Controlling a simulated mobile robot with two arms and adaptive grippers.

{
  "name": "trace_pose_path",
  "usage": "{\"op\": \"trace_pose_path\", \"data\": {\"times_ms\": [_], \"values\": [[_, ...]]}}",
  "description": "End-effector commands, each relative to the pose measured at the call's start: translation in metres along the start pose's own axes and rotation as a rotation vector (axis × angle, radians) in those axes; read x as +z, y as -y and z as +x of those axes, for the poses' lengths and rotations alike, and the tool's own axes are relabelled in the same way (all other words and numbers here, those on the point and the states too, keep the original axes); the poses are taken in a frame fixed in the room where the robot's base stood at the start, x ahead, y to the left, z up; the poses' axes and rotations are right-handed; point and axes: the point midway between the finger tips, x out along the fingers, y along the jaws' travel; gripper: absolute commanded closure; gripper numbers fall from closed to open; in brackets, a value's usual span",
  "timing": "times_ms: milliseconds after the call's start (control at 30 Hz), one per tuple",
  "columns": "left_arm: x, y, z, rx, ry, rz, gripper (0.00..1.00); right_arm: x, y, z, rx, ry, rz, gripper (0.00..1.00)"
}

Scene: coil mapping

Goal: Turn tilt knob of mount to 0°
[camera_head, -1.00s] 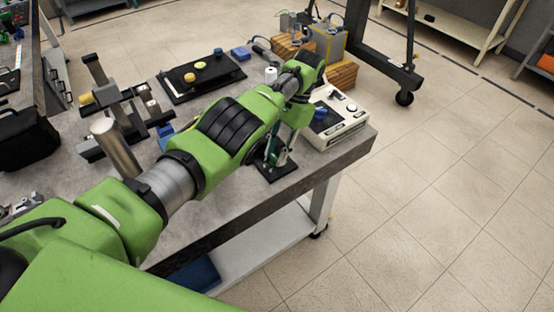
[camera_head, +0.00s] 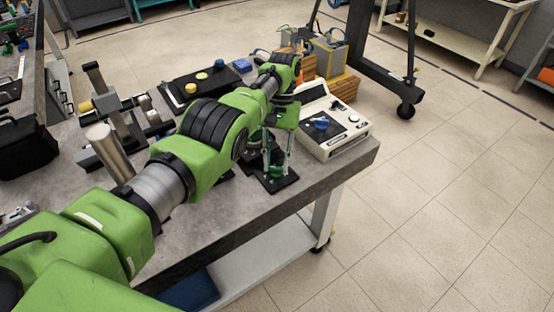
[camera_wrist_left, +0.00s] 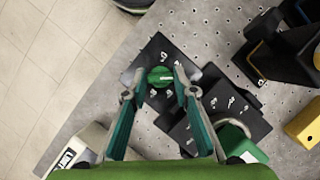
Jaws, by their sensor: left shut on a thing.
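The green knob (camera_wrist_left: 160,77) sits on a black plate (camera_wrist_left: 150,54) with white markings around it, in the left wrist view. In the head view the green knob (camera_head: 277,171) is low on a small black mount base (camera_head: 284,184) near the table's front edge. My left gripper (camera_wrist_left: 157,84) comes down over the knob with one finger on each side and is shut on it. In the head view the left gripper (camera_head: 277,157) points down at the knob. The knob's exact angle is too small to read. My right gripper is in neither view.
A cream instrument box (camera_head: 335,143) with a blue knob (camera_head: 321,124) stands right of the mount. More black plates (camera_wrist_left: 232,103) with white markings lie beside the knob's plate. The table edge is close.

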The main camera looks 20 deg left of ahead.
Motion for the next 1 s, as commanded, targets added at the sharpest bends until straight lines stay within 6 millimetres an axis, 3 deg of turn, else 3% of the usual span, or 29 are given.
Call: {"op": "trace_pose_path", "data": {"times_ms": [1000], "values": [[0.006,0.006,-0.007,0.370,0.003,-0.894,0.95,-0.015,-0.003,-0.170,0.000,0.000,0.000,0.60]]}}
